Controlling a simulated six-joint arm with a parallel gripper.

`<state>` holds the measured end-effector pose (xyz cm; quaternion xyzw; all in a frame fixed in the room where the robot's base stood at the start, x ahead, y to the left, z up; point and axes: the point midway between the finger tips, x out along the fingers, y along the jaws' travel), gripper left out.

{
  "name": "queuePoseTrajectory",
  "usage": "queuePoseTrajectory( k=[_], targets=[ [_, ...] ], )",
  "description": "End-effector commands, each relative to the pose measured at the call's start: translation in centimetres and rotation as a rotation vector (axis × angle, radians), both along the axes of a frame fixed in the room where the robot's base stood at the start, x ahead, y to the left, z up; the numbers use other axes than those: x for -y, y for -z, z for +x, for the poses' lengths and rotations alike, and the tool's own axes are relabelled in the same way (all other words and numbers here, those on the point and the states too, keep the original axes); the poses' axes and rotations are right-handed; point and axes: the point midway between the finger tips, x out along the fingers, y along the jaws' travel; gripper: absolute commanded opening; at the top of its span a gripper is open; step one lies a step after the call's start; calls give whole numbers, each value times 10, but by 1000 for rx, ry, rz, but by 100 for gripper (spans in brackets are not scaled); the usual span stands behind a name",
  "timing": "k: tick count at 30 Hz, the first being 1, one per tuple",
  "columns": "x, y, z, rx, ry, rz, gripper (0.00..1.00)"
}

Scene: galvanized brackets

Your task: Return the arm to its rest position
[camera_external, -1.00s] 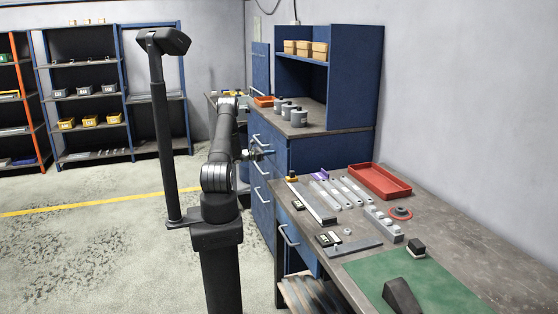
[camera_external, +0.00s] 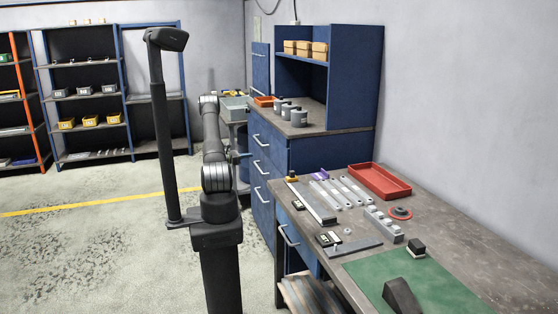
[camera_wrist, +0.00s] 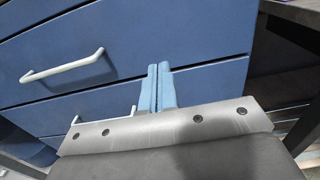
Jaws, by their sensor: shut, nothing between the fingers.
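My gripper (camera_wrist: 157,85) is shut and empty in the wrist view, its two narrow fingers together in front of blue drawer fronts. In the external view my gripper (camera_external: 241,156) shows small beside my arm, near the blue drawer cabinet (camera_external: 264,185). The arm stands bent and raised above its pedestal, left of the workbench. Whether the fingertips touch the drawer front cannot be told; no contact is visible.
The workbench (camera_external: 458,240) on the right holds a red tray (camera_external: 379,181), grey metal bars and a green mat (camera_external: 440,284). A drawer handle (camera_wrist: 62,66) sticks out in the wrist view. Open floor (camera_external: 90,240) lies to the left.

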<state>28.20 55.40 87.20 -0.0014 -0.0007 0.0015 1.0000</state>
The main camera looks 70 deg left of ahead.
Motion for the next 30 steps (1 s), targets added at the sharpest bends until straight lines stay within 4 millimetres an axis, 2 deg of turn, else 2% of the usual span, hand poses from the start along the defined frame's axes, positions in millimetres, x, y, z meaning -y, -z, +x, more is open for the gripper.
queuePoseTrajectory(
  k=[5, 8, 21, 30],
  targets=[
    [0, 0, 3, 0, 0, 0, 0],
    [0, 0, 11, -1, 1, 0, 0],
    [1, 0, 93, 0, 3, 1, 0],
    [0, 0, 129, -1, 3, 2, 0]
  ],
)
